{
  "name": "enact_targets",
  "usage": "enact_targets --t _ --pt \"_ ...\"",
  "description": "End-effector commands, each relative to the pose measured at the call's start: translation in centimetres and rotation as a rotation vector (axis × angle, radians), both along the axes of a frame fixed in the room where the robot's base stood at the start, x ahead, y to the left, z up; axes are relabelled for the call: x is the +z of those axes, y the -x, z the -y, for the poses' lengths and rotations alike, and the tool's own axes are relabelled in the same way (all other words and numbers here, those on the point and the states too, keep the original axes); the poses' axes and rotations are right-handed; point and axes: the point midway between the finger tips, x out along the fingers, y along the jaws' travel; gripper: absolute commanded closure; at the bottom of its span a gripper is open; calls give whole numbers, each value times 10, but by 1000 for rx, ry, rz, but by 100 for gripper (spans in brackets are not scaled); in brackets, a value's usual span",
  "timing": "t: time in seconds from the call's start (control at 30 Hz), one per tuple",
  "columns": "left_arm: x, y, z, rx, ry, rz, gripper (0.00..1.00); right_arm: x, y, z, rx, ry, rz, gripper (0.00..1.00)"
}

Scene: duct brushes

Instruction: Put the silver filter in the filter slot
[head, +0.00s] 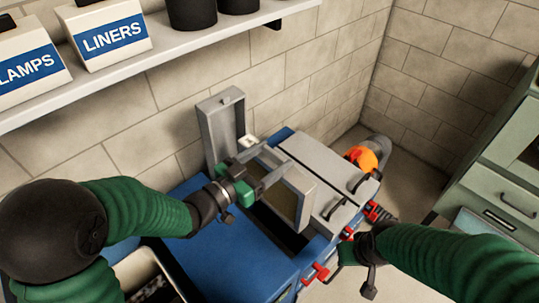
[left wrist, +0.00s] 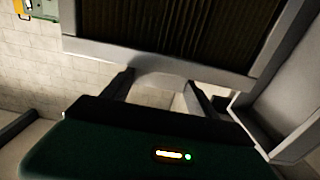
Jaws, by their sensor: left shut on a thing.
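The silver filter (head: 306,194) has a grey frame and dark pleats. It is tilted over the dark opening (head: 268,218) in the top of the blue machine (head: 190,220), beside the grey lid. My left gripper (head: 272,174) is shut on the filter's edge. In the left wrist view the filter (left wrist: 165,52) fills the top, with its grey tab between the fingers (left wrist: 160,88). How far the filter is inside the opening cannot be told. My right gripper (head: 345,254) is low at the machine's front side, near red latches; its fingers are hidden.
A grey cover (head: 221,125) stands upright behind the opening. The grey lid (head: 325,172) with dark handles lies right of it. An orange part (head: 366,158) is beyond. A shelf (head: 180,55) with bins hangs above; green drawers (head: 505,175) stand right.

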Motion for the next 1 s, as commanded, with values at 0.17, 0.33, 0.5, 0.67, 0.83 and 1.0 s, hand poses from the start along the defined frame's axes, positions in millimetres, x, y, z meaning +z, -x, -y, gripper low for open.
enact_targets --t 0.17,0.33,0.5,0.67,0.83,1.0 --pt "-23 -1 0 0 2 1 97 -18 0 0 0 0 0 100" --pt "-44 -1 0 1 2 1 97 -32 0 0 0 0 0 100" --pt "-51 -1 0 1 1 3 97 -36 0 0 0 0 0 100" --pt "-57 -1 0 1 1 3 97 -42 0 0 0 0 0 100" --pt "-72 -1 0 1 2 2 97 -54 0 0 0 0 0 100" --pt "-85 -1 0 1 3 3 97 -66 0 0 0 0 0 100"
